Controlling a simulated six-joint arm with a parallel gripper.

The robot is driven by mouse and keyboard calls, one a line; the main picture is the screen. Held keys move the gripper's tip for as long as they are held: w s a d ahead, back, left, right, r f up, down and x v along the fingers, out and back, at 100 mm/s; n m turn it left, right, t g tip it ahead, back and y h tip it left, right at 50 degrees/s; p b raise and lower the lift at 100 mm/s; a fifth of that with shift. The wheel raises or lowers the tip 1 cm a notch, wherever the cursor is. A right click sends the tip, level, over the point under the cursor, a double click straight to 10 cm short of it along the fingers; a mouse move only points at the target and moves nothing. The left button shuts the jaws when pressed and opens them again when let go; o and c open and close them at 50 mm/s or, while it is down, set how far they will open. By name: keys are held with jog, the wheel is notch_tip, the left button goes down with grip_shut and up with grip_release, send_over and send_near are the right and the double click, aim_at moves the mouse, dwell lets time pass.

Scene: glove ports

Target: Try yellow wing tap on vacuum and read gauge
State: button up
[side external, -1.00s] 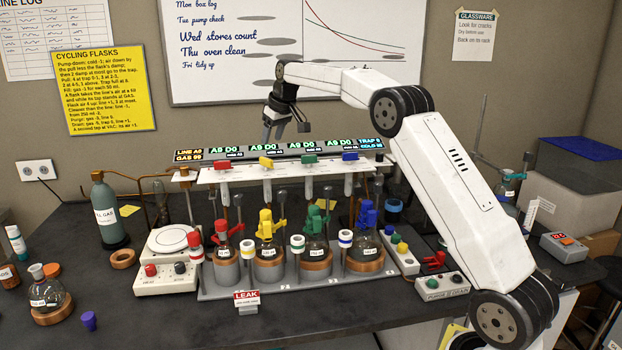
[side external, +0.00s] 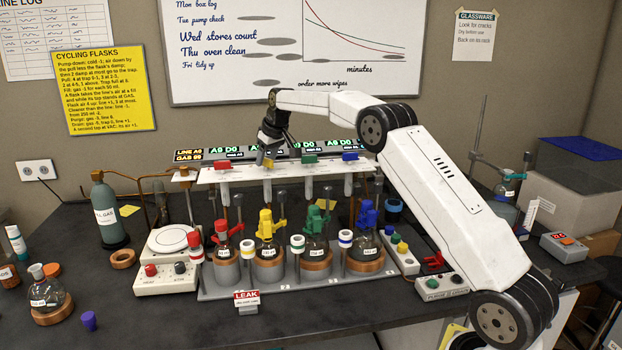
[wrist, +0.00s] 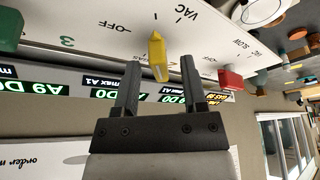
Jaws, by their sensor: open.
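The yellow wing tap (wrist: 158,58) sits on the white panel in the wrist view, with OFF and VAC printed near it. My gripper (wrist: 160,65) is open, with one finger on each side of the yellow wing; I cannot tell whether they touch it. In the side view my gripper (side external: 268,152) is down at the white panel (side external: 230,175) and mostly hides the yellow tap. The gauge display (side external: 205,153) is lit behind the panel; its left block seems to read LINE A6 and GAS 99, and other blocks show A9 D0.
A red tap (side external: 222,166), a green tap (side external: 308,159) and a blue tap (side external: 350,156) flank the yellow one closely. Flasks with coloured clips stand below the panel. A LEAK sign (side external: 247,299) stands in front.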

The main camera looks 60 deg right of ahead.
grip_shut()
jog(key=shift+m, duration=0.5)
jog(key=m, duration=0.1)
jog(key=m+h, duration=0.1)
jog(key=m, duration=0.1)
jog(key=shift+w+a+g+h, duration=0.1)
jog(key=shift+g+h, duration=0.2)
jog(key=shift+m+g+h, duration=0.4)
jog(key=shift+m+h, duration=0.2)
jog(key=shift+m, duration=1.3)
grip_release()
